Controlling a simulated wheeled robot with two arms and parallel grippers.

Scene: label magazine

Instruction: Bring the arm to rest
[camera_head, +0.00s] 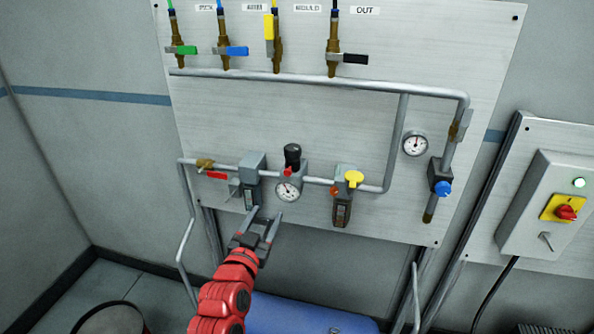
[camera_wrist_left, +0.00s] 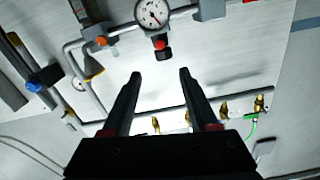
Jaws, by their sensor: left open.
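My red left arm comes up from the bottom in the head view. Its left gripper (camera_head: 266,220) is open and empty, just below the gauge (camera_head: 288,190) and the grey filter unit (camera_head: 252,180) on the panel. Whether it touches anything there cannot be told from the head view. In the left wrist view the two dark fingers of the gripper (camera_wrist_left: 159,75) stand apart with nothing between them. Beyond them the panel shows with the gauge (camera_wrist_left: 152,14) and a red and black knob (camera_wrist_left: 161,47). My right gripper is in neither view.
The pipe panel (camera_head: 300,110) carries valves with green (camera_head: 182,50), blue (camera_head: 234,51), yellow (camera_head: 269,27) and black (camera_head: 355,58) handles. A red lever (camera_head: 216,175) and a yellow knob (camera_head: 354,178) stick out lower down. A switch box (camera_head: 548,205) is at right. A blue object (camera_head: 310,315) lies below.

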